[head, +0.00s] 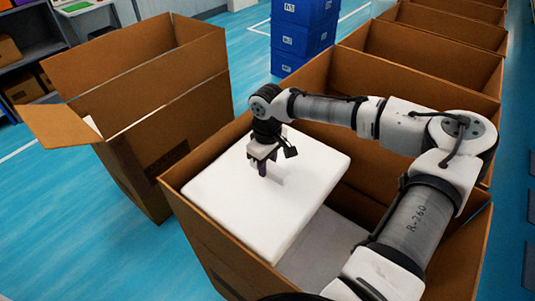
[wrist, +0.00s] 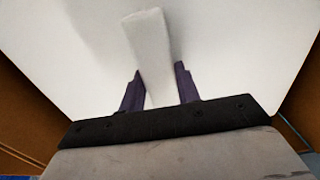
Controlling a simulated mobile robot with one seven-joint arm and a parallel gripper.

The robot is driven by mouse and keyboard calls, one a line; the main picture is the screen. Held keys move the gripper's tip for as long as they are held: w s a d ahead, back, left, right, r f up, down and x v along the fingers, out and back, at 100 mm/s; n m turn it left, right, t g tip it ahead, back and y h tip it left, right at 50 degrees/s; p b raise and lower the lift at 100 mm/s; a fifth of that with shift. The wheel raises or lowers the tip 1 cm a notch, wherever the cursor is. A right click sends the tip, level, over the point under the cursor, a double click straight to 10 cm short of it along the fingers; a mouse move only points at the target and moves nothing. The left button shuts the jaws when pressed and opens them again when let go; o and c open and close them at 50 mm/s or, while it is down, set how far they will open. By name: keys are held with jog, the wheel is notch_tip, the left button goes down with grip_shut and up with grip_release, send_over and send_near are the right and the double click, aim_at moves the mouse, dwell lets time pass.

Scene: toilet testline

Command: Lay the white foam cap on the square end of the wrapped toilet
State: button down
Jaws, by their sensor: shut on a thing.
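The white foam cap (head: 255,205) is a broad, thick square slab with a raised white rib on top. It lies across the left part of the open cardboard box in front of me, roughly level with the rim. My gripper (head: 264,167) points down over its middle, shut on the rib. In the wrist view, the dark fingers of my gripper (wrist: 158,76) stand on both sides of the rib, and the cap (wrist: 235,45) fills most of the picture. A pale surface (head: 318,248) shows lower in the box, perhaps the wrapped toilet. Whether the cap touches it is hidden.
The box's cardboard walls (head: 215,245) stand close around the cap. Another open carton (head: 140,85) with a flap out stands at left. More open boxes (head: 425,50) line up behind. Blue crates (head: 300,35) are stacked at the back. Blue floor is clear at lower left.

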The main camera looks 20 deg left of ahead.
notch_tip(320, 180, down, 21)
jog(key=b, duration=1.3)
jog(key=shift+f, duration=0.2)
jog(key=shift+d+f, duration=0.1)
jog(key=shift+f, duration=0.3)
dwell(0.4)
jog(key=c, duration=0.9)
grip_release()
jog(key=shift+r, duration=0.1)
notch_tip(320, 180, up, 14)
jog(key=shift+f+b, duration=0.15)
jog(key=shift+b, duration=0.5)
